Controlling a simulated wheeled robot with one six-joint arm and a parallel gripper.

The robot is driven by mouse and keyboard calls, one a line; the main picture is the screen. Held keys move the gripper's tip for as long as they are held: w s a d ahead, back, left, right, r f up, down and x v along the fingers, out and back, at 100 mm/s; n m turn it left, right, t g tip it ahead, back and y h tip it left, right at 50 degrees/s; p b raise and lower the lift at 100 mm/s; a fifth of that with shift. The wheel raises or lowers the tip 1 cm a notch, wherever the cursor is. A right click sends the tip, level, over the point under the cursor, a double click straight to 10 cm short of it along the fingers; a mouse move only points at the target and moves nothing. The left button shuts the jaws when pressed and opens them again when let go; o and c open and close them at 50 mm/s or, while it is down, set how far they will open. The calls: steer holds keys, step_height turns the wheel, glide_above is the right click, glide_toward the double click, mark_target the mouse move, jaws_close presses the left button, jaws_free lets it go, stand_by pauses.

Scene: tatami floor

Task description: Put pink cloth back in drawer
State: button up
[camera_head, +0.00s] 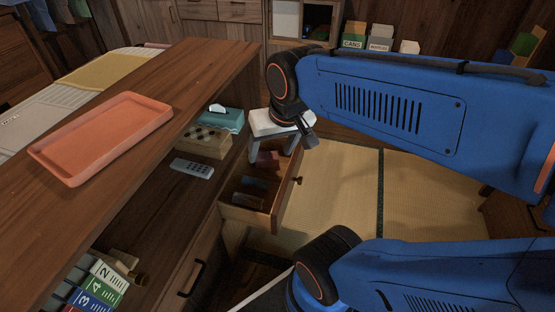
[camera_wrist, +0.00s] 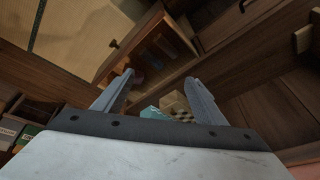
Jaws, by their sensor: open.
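The drawer (camera_head: 290,188) is pulled open below the wooden counter; it also shows in the wrist view (camera_wrist: 128,45). A dull reddish-pink item (camera_head: 267,159), which looks like the pink cloth, is inside the drawer toward its far end. Its shape is dark and partly hidden. A dark bluish item (camera_head: 254,184) and a brownish item (camera_head: 248,200) lie nearer in the drawer. My gripper (camera_head: 270,148) is above the drawer's far part, fingers pointing down, open. In the wrist view its fingers (camera_wrist: 159,77) are apart, with nothing visibly held between them.
An orange tray (camera_head: 160,110) sits on the counter top (camera_head: 215,65). A teal tissue box (camera_head: 228,120), a checkered box (camera_head: 204,143) and a remote (camera_head: 192,168) are on the shelf below. Numbered books (camera_head: 95,285) stand at lower left. Tatami floor (camera_head: 345,200) right of the drawer is clear.

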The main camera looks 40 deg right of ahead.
steer(key=s+n, duration=0.1)
steer(key=s, duration=0.1)
steer(key=s+a+n, duration=0.1)
steer(key=s, duration=0.1)
steer(key=shift+n+t, duration=0.3)
steer(key=shift+n, duration=0.1)
steer(key=shift+c, duration=0.2)
stand_by(0.8)
